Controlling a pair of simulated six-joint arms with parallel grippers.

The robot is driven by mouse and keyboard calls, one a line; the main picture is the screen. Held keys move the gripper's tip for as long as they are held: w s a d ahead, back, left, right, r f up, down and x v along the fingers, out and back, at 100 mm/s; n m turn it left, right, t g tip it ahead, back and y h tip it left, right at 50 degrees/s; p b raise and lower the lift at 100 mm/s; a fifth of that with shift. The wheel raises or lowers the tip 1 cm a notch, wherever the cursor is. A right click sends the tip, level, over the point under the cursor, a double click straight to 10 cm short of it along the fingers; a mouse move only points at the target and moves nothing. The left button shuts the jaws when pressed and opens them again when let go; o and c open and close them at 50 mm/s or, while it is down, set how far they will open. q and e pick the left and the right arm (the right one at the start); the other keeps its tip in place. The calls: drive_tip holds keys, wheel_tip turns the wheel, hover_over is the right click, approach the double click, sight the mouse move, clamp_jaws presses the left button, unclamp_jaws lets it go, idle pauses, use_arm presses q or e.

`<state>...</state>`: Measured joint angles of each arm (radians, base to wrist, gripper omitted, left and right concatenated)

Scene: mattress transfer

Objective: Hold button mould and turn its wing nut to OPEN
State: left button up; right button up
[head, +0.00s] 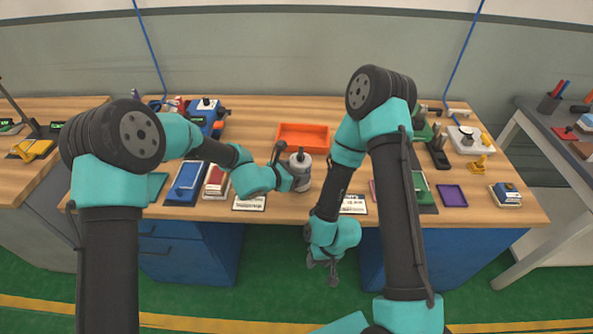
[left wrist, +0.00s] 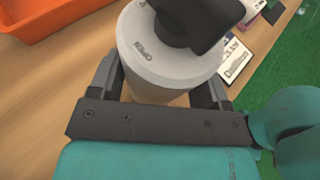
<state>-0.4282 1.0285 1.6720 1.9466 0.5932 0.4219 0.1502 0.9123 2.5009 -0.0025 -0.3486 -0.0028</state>
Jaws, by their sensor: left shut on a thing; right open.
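The button mould (head: 300,170) is a pale grey cylinder standing near the middle of the table. It also shows in the left wrist view (left wrist: 150,70), with lettering that reads OPEN, upside down, on its top. A dark wing nut (left wrist: 190,20) sits on top, cut off by the frame edge; its exact turn is hard to tell. My left gripper (head: 289,179) is shut on the mould's side, with one finger on each side in the left wrist view (left wrist: 157,88). My right gripper (head: 325,266) is open and empty, hanging low in front of the table's front edge.
An orange tray (head: 303,127) lies behind the mould. Blue (head: 185,187) and red (head: 216,181) flat items lie to the left. Cards lie along the front edge.

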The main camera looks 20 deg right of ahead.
use_arm(q)
drive_tip(key=shift+f, duration=0.95)
use_arm(e)
drive_tip(key=shift+o, duration=0.4)
